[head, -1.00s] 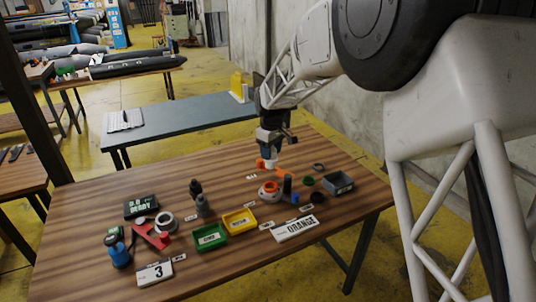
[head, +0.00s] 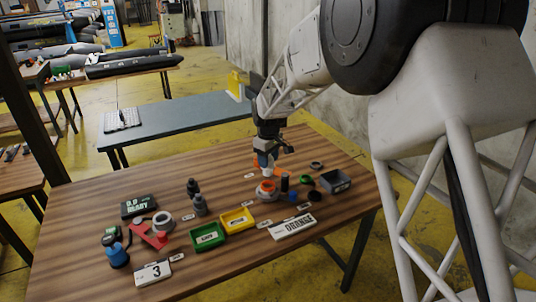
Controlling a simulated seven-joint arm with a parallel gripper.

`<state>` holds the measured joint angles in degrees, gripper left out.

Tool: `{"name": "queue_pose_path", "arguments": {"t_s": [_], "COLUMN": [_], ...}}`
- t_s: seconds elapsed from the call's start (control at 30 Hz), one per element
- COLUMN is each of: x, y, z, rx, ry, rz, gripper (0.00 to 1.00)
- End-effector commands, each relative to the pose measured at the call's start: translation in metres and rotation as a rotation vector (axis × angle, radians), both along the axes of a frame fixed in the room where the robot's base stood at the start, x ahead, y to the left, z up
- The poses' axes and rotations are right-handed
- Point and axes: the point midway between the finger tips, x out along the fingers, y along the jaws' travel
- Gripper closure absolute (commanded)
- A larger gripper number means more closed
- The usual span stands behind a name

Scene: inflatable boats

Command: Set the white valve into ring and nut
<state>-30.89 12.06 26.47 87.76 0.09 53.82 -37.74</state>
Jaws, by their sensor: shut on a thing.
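My gripper (head: 265,158) points down above the wooden table and is shut on the small white valve (head: 267,171). The upper part of the valve is hidden by the fingers. Just below it on the table is a grey-white round piece with an orange ring (head: 267,186) on top. The valve's lower end looks close above this ring or slightly behind it. I cannot tell whether they touch. A nut cannot be told apart at this size.
A red part (head: 150,235) and blue bottle (head: 118,255) are farther left. The table's back left is clear.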

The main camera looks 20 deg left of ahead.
Motion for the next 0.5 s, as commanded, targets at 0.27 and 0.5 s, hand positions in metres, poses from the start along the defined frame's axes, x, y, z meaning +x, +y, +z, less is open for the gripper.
{"name": "queue_pose_path", "arguments": {"t_s": [0.27, 0.5], "x": [0.000, 0.000], "y": [0.000, 0.000], "z": [-0.020, -0.036], "rx": [-0.001, 0.000], "ry": [0.001, 0.000], "rz": [0.000, 0.000], "gripper": [0.78, 0.78]}}
